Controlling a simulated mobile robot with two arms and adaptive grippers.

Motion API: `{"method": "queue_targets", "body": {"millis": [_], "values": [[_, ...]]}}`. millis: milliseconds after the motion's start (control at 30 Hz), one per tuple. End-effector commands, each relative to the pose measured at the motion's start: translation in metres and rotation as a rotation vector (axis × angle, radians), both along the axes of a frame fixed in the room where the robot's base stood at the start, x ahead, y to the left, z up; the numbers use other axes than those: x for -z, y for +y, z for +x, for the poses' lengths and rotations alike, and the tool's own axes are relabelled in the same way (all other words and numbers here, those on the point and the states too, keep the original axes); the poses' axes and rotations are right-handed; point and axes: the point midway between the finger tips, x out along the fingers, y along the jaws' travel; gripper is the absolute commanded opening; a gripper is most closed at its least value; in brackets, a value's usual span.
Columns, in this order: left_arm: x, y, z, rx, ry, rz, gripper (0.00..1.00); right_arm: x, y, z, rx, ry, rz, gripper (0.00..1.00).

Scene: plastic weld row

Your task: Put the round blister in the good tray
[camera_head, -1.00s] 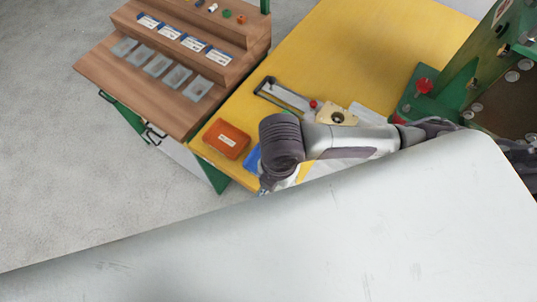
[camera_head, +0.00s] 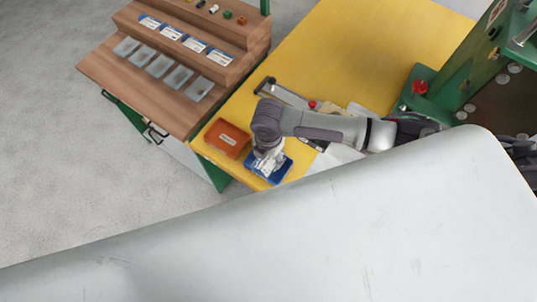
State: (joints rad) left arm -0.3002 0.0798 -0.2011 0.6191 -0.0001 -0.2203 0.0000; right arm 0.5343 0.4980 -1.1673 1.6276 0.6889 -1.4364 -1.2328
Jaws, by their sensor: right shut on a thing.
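My right gripper (camera_head: 267,168) is low over the blue tray (camera_head: 283,171) near the front edge of the yellow table. It points down and is shut on a small pale thing, taken to be the round blister, whose shape is mostly hidden by the fingers. Whether it touches the tray floor cannot be told. An orange tray (camera_head: 228,138) with a white label stands just left of the blue one. No readable mark shows which tray is the good one. My left gripper is not in view.
A wooden stepped rack (camera_head: 165,85) with several clear blisters and blue-white cards stands to the left. A red knob (camera_head: 419,87) and green machine (camera_head: 480,75) are at the right. A large grey-white surface fills the foreground. The back of the yellow table (camera_head: 350,40) is clear.

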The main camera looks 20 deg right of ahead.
Motion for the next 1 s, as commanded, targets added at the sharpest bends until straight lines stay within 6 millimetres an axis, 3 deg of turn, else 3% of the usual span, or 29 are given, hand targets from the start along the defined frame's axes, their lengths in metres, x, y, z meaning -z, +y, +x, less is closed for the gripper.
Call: {"method": "queue_targets", "body": {"millis": [433, 467, 600, 1000], "values": [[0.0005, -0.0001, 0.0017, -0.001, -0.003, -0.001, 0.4, 0.0098, 0.0004, -0.0007, -0.001, 0.001, 0.001, 0.41], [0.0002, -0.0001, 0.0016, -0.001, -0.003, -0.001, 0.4, 0.0093, 0.0005, -0.0007, -0.001, 0.001, 0.001, 0.67], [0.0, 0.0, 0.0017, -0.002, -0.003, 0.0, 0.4, 0.0089, 0.0004, -0.0007, -0.001, 0.001, 0.001, 0.88], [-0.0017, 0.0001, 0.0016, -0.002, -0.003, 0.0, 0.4, 0.0031, 0.0002, -0.0002, -0.001, -0.001, 0.001, 0.88]]}}
